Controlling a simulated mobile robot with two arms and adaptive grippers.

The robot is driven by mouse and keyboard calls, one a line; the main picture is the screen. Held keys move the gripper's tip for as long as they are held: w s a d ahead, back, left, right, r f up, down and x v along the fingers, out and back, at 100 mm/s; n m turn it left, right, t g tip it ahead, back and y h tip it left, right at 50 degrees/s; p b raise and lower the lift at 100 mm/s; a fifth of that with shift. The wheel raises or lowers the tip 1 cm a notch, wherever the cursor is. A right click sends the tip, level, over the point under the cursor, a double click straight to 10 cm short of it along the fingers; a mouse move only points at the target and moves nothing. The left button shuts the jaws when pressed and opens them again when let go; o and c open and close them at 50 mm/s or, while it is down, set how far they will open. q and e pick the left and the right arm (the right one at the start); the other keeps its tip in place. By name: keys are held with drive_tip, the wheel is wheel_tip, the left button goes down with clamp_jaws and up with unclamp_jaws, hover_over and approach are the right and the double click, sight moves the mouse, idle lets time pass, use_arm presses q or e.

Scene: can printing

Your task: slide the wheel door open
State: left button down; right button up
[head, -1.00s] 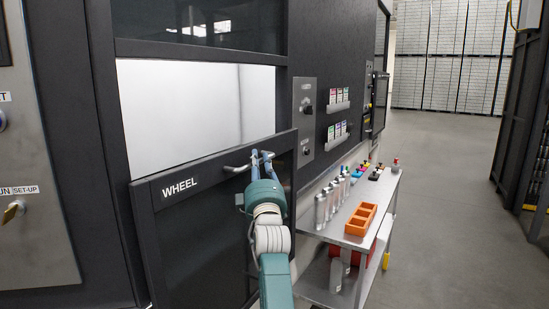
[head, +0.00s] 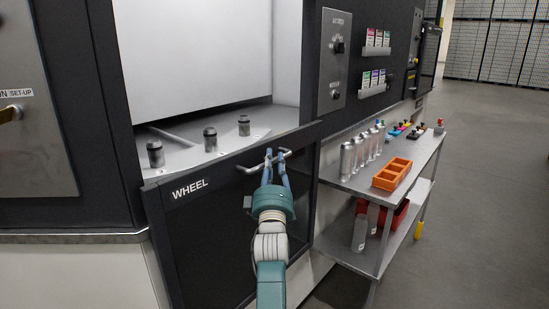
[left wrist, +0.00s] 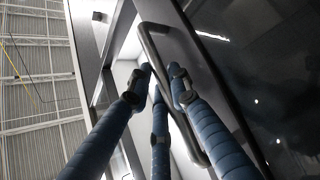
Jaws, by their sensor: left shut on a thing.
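The dark wheel door (head: 222,234), labelled WHEEL, stands low in front of the machine's opening, with the space above its top edge open. Its grey bar handle (head: 246,169) is near the top edge. My left gripper (head: 273,155) is shut on this handle, its blue fingers around the bar. In the left wrist view the handle (left wrist: 197,147) runs slantwise past the fingertips (left wrist: 163,75) beside the dark door face. My right gripper is in neither view.
Inside the opening, several dark-topped posts (head: 210,139) stand on a light ledge below a white panel (head: 195,55). At right, a metal cart (head: 350,185) holds bottles (head: 347,158) and an orange tray (head: 406,175). The floor (head: 490,200) beyond is clear.

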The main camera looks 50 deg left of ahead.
use_arm(q)
drive_tip(key=shift+f, duration=0.25)
drive_tip(key=c, duration=1.6)
unclamp_jaws()
drive_tip(key=shift+o, duration=0.2)
drive_tip(key=shift+r, duration=0.2)
wheel_tip(320, 180, up, 10)
drive_tip(key=shift+w+a+f, duration=0.1)
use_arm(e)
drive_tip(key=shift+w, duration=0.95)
